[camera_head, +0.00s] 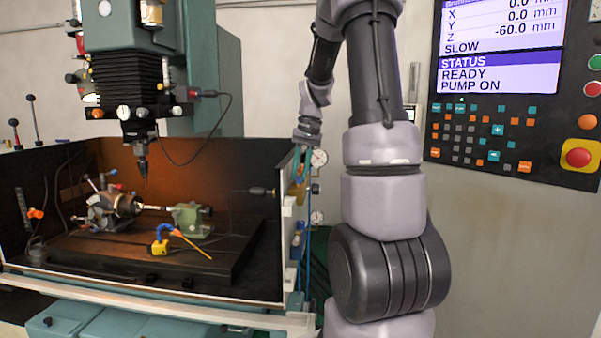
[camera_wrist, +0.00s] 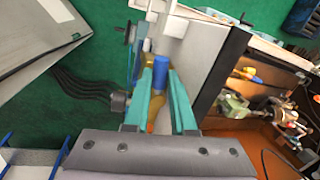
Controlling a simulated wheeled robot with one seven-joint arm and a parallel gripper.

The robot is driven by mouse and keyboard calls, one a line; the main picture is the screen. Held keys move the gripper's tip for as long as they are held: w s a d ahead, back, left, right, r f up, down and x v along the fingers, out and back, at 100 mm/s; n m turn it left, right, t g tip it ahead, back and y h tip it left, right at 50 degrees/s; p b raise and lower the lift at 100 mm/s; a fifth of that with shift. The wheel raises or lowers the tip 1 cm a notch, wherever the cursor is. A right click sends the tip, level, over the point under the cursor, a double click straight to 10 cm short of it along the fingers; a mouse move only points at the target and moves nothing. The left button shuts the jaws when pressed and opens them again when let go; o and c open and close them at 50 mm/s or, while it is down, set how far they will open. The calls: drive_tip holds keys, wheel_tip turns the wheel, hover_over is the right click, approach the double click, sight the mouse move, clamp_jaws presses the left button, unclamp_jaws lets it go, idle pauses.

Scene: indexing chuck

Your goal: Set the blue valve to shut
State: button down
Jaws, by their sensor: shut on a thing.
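The blue valve handle (camera_wrist: 160,72) shows in the wrist view as a short blue grip between the two teal fingers of my gripper (camera_wrist: 161,84). Brass-coloured parts show just around and below it. My gripper is shut on the blue handle, which points along the fingers. In the head view my gripper (camera_head: 299,166) reaches down to the right side wall of the machine enclosure, beside a pressure gauge (camera_head: 319,158). The handle is mostly hidden by the fingers there, and its exact angle cannot be told.
A second gauge (camera_head: 317,217) and blue and brass fittings (camera_head: 297,236) sit lower on the same wall. The machine enclosure (camera_head: 240,292) holds a chuck (camera_head: 110,208), a green tailstock (camera_head: 190,218) and a yellow block with a hose. The control panel (camera_head: 520,120) hangs at right.

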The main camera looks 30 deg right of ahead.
drive_tip(key=shift+w+a+m, duration=0.15)
drive_tip(key=shift+a+m, duration=0.2)
drive_tip(key=shift+m, duration=0.85)
drive_tip(key=c, duration=1)
unclamp_jaws()
